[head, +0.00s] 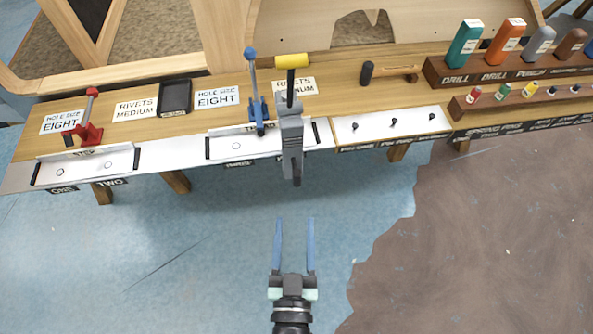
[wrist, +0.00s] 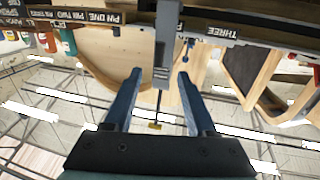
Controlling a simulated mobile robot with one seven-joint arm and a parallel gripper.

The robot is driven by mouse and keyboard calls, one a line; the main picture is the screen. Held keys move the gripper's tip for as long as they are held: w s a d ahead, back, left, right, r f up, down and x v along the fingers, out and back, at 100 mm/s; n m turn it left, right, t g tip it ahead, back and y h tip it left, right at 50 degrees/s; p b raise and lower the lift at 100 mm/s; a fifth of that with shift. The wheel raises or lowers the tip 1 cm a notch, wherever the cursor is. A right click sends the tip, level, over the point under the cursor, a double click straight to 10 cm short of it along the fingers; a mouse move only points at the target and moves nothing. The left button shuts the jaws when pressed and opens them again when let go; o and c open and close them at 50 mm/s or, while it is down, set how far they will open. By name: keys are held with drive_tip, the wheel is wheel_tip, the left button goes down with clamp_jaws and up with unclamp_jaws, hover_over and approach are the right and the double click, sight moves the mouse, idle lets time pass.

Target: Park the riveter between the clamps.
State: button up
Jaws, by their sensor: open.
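The riveter (head: 291,135) is grey with a yellow end (head: 291,61). It stands at the bench's front edge, its lower end overlapping that edge in the picture. In the wrist view the riveter (wrist: 163,35) appears beyond and between my fingertips; I cannot tell the exact gap. The blue clamp (head: 257,108) is just left of the riveter, and it shows small in the wrist view (wrist: 187,43). The red clamp (head: 88,134) is at the bench's left part. My gripper (head: 295,222) is open and empty in front of the bench, its blue fingers pointing toward the riveter.
The wooden bench (head: 345,85) carries label cards and a black tray (head: 176,96) between the clamps. A hammer-like tool (head: 388,72) lies right of the riveter. A rack (head: 510,68) of coloured drill holders stands at the right. The floor in front is clear.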

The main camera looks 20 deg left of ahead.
sight(296, 182)
drive_tip(key=x, duration=1.1)
drive_tip(key=shift+w, duration=0.25)
clamp_jaws()
idle(0.9)
